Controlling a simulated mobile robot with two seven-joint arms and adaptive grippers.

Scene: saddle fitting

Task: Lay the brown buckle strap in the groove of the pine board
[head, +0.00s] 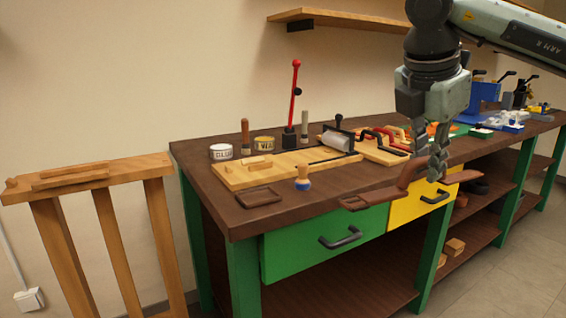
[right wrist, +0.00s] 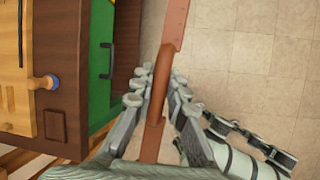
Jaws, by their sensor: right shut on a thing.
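My right gripper (head: 437,168) is shut on the brown buckle strap (head: 408,182) and holds it in the air in front of the workbench's front edge. In the right wrist view the strap (right wrist: 156,100) passes between the fingers (right wrist: 155,92) and runs on past both sides of them, over the floor. The pine board (head: 238,180) lies on the bench top to the left of the gripper, apart from the strap. A dark slot line shows on it, which looks like the groove. The board also shows at the left of the right wrist view (right wrist: 22,118).
A small brown tray (head: 258,197) and a blue-and-wood knobbed tool (head: 303,180) sit near the board. Behind stand tins (head: 222,152) and a red-handled lever press (head: 294,105). Yellow and green drawers (head: 325,243) front the bench. A wooden stand (head: 95,180) is at the left.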

